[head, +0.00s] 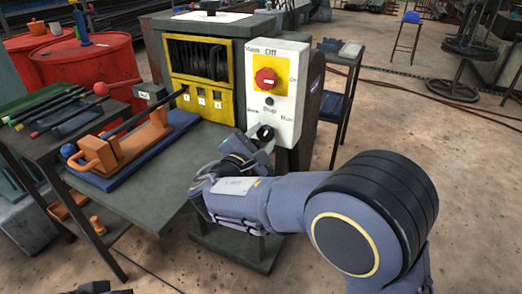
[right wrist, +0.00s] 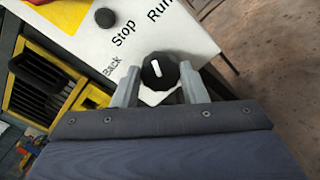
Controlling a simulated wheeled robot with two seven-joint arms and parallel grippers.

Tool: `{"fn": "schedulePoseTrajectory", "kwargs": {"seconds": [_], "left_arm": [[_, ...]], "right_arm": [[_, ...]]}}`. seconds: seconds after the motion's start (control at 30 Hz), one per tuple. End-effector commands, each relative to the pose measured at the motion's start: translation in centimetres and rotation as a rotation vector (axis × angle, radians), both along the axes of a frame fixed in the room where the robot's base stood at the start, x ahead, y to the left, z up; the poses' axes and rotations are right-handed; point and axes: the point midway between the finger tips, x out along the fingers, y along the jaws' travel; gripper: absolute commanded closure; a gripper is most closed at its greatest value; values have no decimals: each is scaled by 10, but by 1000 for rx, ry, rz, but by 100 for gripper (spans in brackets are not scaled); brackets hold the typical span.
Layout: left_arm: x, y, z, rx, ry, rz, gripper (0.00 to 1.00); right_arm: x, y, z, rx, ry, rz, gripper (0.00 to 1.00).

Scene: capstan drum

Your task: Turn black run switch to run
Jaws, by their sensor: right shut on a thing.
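The black run switch (right wrist: 160,71) is a round faceted knob with a white mark, low on a white control panel (head: 284,125). Its labels read Back, Stop and Run. In the right wrist view the white mark points up and slightly left, toward the Stop and Run lettering; I cannot tell exactly which label. My right gripper (right wrist: 158,86) is shut on the knob, with one finger on each side. In the head view the gripper (head: 262,140) comes from below and partly covers the switch (head: 265,132). My left gripper does not show clearly.
Above the switch are a small dark button (head: 269,101) and a red main switch (head: 265,78) on a yellow plate. A yellow-framed machine (head: 200,78) stands left. An orange fixture (head: 130,140) with a long rod lies on a blue base. Red drums (head: 85,65) stand behind.

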Motion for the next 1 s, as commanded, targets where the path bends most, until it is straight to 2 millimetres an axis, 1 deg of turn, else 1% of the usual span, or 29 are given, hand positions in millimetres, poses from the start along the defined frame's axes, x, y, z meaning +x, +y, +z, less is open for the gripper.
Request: {"fn": "schedulePoseTrajectory", "kwargs": {"seconds": [0.03, 0.1, 0.4, 0.63, 1.0], "left_arm": [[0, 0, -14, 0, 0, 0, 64], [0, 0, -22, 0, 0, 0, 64], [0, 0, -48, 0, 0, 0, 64], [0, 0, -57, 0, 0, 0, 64], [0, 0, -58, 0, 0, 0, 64]], "right_arm": [[0, 0, -7, 38, -21, -1, 84], [0, 0, -7, 88, -50, 1, 84], [-1, 0, -4, 249, -143, 1, 84], [-1, 0, -3, 309, -177, 0, 84], [-1, 0, -1, 328, -186, 0, 84]]}}
